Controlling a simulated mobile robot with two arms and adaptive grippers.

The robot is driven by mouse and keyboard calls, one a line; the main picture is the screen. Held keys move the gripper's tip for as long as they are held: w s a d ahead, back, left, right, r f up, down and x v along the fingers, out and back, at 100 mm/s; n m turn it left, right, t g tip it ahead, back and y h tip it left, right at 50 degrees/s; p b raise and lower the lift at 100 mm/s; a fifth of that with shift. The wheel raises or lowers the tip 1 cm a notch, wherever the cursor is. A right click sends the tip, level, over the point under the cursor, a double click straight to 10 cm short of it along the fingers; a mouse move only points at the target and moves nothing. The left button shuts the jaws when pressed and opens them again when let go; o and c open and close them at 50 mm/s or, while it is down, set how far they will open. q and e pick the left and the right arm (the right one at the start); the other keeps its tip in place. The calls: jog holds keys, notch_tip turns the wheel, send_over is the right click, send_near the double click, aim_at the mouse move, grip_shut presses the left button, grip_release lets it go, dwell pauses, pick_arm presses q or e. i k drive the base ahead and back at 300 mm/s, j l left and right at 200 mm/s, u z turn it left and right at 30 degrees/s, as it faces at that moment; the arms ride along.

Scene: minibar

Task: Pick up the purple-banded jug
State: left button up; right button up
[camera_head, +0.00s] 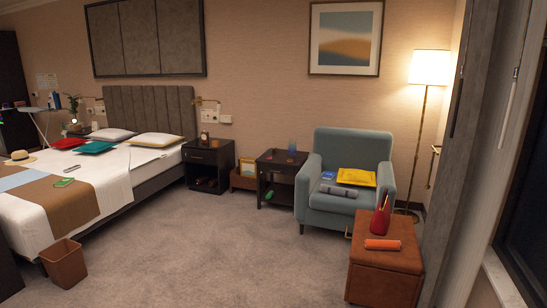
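I cannot make out a purple-banded jug in the head view. A small dark reddish object (204,136) stands on the black nightstand (208,160) right of the bed, too small to identify. A small blue cup-like object (292,149) stands on the dark side table (283,162). A red, pointed object (381,217) stands on the brown leather cube (384,260), beside an orange roll. Neither of my grippers is in view.
The bed (120,160) fills the left, with a brown bin (64,263) at its foot. A teal armchair (347,172) holding a yellow item stands right of centre, before a floor lamp (430,68). The carpet (215,250) in the middle is clear.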

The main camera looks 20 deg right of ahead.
aim_at(292, 144)
jog(key=i+l+z, duration=0.3)
jog(key=i, duration=0.6)
jog(key=i+z, duration=0.3)
jog(key=i, duration=2.55)
